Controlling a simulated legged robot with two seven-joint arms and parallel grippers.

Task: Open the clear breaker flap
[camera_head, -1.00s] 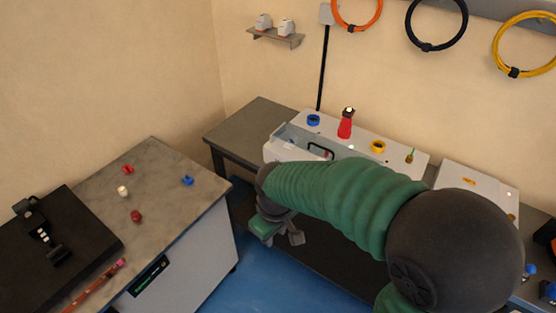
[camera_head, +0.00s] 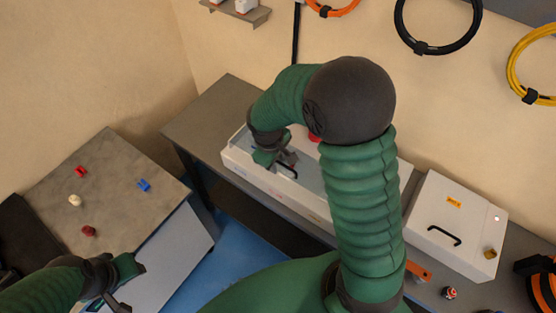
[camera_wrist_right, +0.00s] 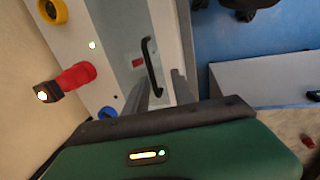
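The clear flap (camera_wrist_right: 124,32) is a pale grey see-through panel set in a white machine box (camera_head: 262,182). It lies flat in the box and looks closed. Its black handle (camera_wrist_right: 152,68) shows in the right wrist view, and partly in the head view. My right gripper (camera_head: 286,161) is over the flap near this handle. In the right wrist view its two fingers (camera_wrist_right: 161,88) are apart, with the handle's near end between or just beyond them; contact cannot be told.
A red button (camera_wrist_right: 76,76) and a yellow ring (camera_wrist_right: 52,11) stand on the box's rear panel. A second white box (camera_head: 462,215) with a black handle is at the right. A grey counter (camera_head: 110,190) at the left holds small red, white and blue parts.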

